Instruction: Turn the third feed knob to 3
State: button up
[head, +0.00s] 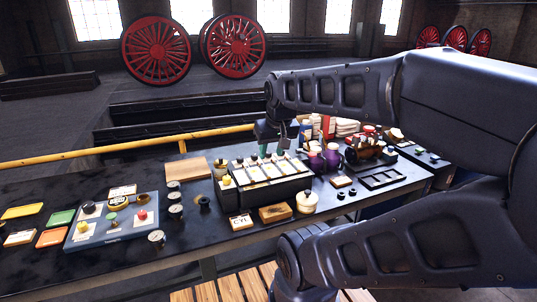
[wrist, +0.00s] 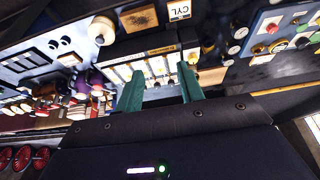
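The feed panel (head: 283,190) is a black sloped box with several white strips and small knobs along its back edge, standing mid-table in the head view. It also shows in the wrist view (wrist: 140,46), upside down. My gripper (head: 273,148) is above the back edge of the panel. In the wrist view my gripper (wrist: 159,90) has its two green fingers wide apart, with small dark and pale knobs (wrist: 172,82) showing between them. Nothing is held. Which knob is the third, and its setting, are too small to read.
A yellow knob (head: 226,180) sits at the panel's left end. Left are gauges and a blue control board (head: 112,222). In front lie a CYL card (head: 240,222), a wooden block (head: 275,213) and a white pot (head: 307,202). Purple pots (head: 332,160) stand close on the right.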

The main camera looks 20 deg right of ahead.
jog(key=shift+o, duration=1.1)
jog(key=shift+w, duration=0.1)
jog(key=n+g, duration=0.5)
jog(key=n, duration=0.5)
send_over(268, 155)
jog(key=w, duration=0.2)
notch_tip(268, 155, down, 11)
jog(key=f, duration=1)
jog(key=shift+s+d+f, duration=0.15)
jog(key=shift+s+d, duration=0.1)
jog(key=shift+d, duration=0.1)
